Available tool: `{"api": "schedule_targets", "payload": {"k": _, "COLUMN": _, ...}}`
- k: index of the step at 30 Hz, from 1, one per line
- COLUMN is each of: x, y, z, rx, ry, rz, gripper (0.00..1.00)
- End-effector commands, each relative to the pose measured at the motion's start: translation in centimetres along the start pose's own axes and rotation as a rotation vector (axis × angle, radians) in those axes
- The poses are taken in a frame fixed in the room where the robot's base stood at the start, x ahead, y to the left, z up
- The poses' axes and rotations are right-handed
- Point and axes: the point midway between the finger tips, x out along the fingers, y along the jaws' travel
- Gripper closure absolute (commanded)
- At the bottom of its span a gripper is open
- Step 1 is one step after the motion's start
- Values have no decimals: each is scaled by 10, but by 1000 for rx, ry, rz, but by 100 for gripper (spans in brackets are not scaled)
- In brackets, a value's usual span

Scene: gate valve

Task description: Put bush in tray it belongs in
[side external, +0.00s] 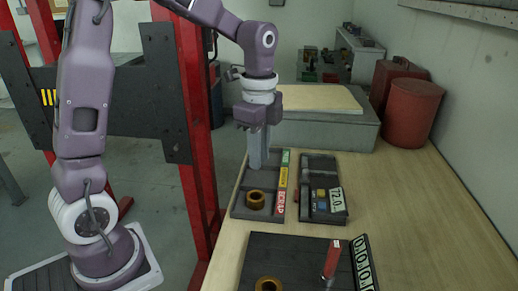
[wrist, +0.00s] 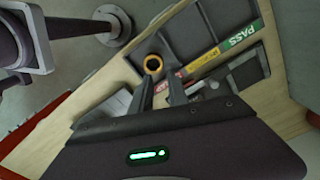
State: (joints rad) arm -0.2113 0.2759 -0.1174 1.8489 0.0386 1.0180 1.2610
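A brass-coloured bush (side external: 256,199) sits in the near compartment of a dark divided tray (side external: 240,212), at the end by the red label. In the wrist view the bush (wrist: 153,64) shows as a ring just beyond my fingertips. The tray (wrist: 185,15) has a strip with green PASS, yellow and red labels along one side. My gripper (side external: 258,166) points down over the tray, its fingers above the bush's level in the side view. In the wrist view the gripper (wrist: 160,82) has its fingers apart, with nothing seen held between them.
A dark case with small parts and a 22.0 plate (side external: 337,199) lies right of the tray. A dark board (side external: 300,250) in front carries another brass ring (side external: 268,284) and a red-handled tool (side external: 332,260). The bench's right side is clear.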

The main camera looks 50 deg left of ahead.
Motion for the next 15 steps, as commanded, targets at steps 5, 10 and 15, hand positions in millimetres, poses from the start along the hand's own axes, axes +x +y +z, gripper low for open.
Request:
{"api": "schedule_targets", "payload": {"k": 5, "x": -22, "y": 5, "z": 0, "rx": -23, "ry": 1, "rz": -11, "gripper": 80}}
{"api": "schedule_targets", "payload": {"k": 10, "x": -63, "y": 66, "z": 7, "rx": -353, "ry": 55, "rz": -153, "gripper": 80}}
{"api": "schedule_targets", "payload": {"k": 15, "x": -77, "y": 148, "z": 24, "rx": -830, "ry": 245, "rz": -279, "gripper": 80}}
